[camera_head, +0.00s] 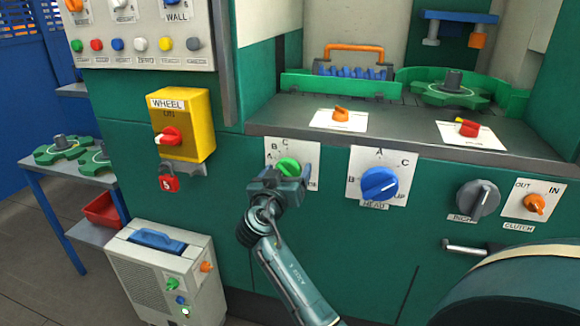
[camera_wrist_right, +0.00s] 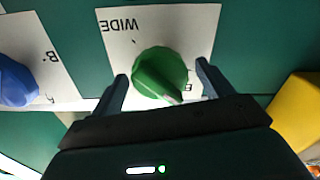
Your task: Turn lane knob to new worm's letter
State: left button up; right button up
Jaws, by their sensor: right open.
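The green knob (camera_head: 288,166) sits on a white plate (camera_head: 312,152) on the green machine front; B and C show above it. In the right wrist view the green knob (camera_wrist_right: 163,74) stands between two open fingers, its pale-edged tip toward the lower right near a partly hidden letter. WIDE reads upside down on that plate (camera_wrist_right: 200,22). My right gripper (camera_head: 282,178) is open around the knob; I cannot tell whether the fingers touch it. The plate's lower part is hidden in the head view, and no name label shows. My left gripper is out of view.
A blue knob (camera_head: 379,184) labelled HEAD is right of the green one. A yellow WHEEL box (camera_head: 192,122) with a red knob and red padlock (camera_head: 169,183) is left. Above is a ledge with an orange-handled rack (camera_head: 353,48) of blue pieces and a green gear-like wheel (camera_head: 451,92).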

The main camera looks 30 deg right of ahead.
jog(key=shift+w+d, duration=0.1)
jog(key=shift+d, duration=0.05)
jog(key=shift+c, duration=0.5)
jog(key=c, duration=0.9)
